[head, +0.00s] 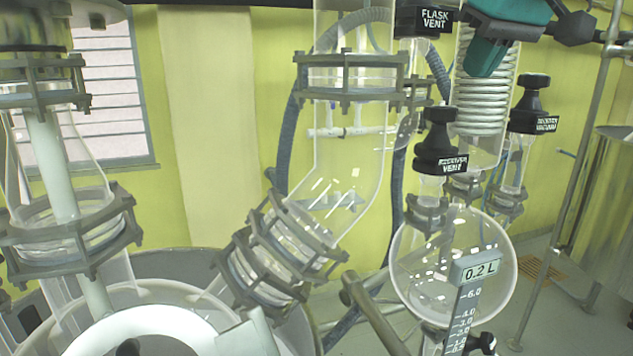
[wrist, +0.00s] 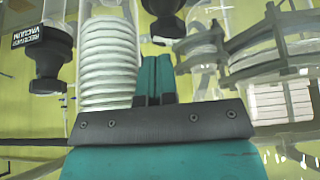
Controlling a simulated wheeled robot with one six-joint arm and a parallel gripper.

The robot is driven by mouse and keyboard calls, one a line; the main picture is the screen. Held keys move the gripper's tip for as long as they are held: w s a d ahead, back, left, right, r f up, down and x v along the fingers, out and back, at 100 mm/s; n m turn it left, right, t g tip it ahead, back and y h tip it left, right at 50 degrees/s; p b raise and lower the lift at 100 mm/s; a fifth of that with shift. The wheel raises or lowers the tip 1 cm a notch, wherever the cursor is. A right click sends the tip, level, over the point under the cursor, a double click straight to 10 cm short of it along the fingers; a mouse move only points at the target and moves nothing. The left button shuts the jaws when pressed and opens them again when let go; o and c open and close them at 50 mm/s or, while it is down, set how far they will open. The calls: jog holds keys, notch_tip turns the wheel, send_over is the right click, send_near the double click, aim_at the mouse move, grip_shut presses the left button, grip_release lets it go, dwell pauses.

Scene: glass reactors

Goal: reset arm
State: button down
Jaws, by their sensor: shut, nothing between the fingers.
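My gripper (head: 487,62) is at the upper right of the head view, with teal fingers pointing down in front of the coil condenser (head: 483,98). In the wrist view, the two fingers (wrist: 153,72) are together, with nothing held between them. The white coil (wrist: 108,62) is just left of the fingers there. Whether the gripper touches the glass cannot be told.
Black valve knobs stand close by: flask vent (head: 433,20), receiver vent (head: 440,145) and receiver vacuum (head: 531,108). A round receiver flask (head: 415,255) with a 0.2 L scale (head: 478,268) is below. Clamped glass joints (head: 340,75) are to the left. A metal post (head: 572,200) stands right.

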jog(key=s+a+f+n+g+y+b, duration=0.1)
jog(key=s+a+f+b, duration=0.3)
jog(key=f, duration=0.7)
jog(key=s+a+f+n+g+b, duration=0.1)
jog(key=s+f+g+b, duration=0.3)
jog(key=f, duration=0.6)
jog(key=s+a+f+n+y+b, duration=0.1)
jog(key=s+a+f+b, duration=0.1)
jog(key=s+f, duration=1.4)
jog(key=shift+s+f+g, duration=0.2)
jog(key=shift+f+g, duration=0.05)
jog(key=shift+g, duration=0.05)
jog(key=shift+n, duration=0.3)
